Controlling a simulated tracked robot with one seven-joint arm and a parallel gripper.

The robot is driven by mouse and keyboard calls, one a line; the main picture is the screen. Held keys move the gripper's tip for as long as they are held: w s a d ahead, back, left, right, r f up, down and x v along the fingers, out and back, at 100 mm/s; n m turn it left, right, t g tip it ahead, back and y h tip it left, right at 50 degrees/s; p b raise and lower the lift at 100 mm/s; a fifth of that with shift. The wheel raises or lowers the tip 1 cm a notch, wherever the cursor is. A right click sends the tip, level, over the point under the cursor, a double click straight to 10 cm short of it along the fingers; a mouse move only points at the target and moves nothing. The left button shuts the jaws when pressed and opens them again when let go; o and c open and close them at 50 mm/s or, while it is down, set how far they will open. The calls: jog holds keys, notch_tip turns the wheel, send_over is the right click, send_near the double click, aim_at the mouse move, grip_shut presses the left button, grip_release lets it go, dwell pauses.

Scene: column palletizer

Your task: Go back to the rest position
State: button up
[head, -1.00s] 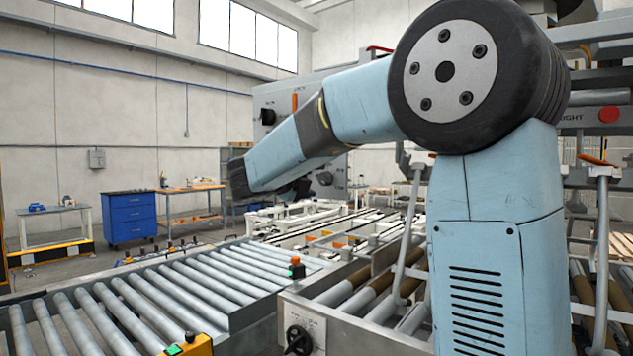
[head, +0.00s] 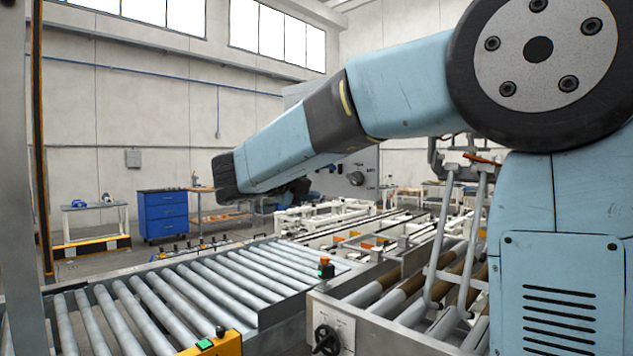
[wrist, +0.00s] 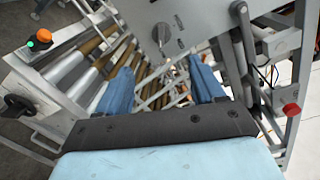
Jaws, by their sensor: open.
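My gripper (wrist: 161,84) shows in the wrist view as two blue fingers set apart on a dark mount. It is open, and nothing shows held between the fingers. Beyond the fingers are rollers and metal rails, apart from them as far as I can tell. In the head view my blue arm reaches left from its large round joint, above the conveyors. Its far dark end is at the left. The fingers cannot be made out clearly in the head view.
A roller conveyor (head: 190,292) lies below the arm. An orange button (head: 325,267) stands at its corner, above a black handwheel (head: 325,338). A grey panel with a knob (wrist: 163,32) is close ahead of the fingers. A blue cabinet (head: 163,214) stands farther back.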

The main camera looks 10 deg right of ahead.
notch_tip(320, 180, up, 5)
jog(key=n+t+y, duration=0.7)
jog(key=n+t, duration=0.1)
jog(key=n, duration=0.3)
jog(key=s+d+f+n+g+y, duration=0.2)
jog(key=s+d+f+n+g, duration=0.1)
jog(key=s+f+n, duration=0.4)
jog(key=s+d+f+n+g+y, duration=0.2)
jog(key=s+f+n+g, duration=0.3)
jog(key=s+f, duration=0.5)
jog(key=s+d+f+n+g+y, duration=0.2)
jog(key=s+d+f+n+g, duration=0.3)
jog(key=s+f+n, duration=0.3)
jog(key=s+n, duration=0.1)
jog(key=s, duration=0.2)
jog(key=shift+s+f+y, duration=0.25)
jog(key=shift+f+y, duration=0.05)
jog(key=shift+f, duration=0.1)
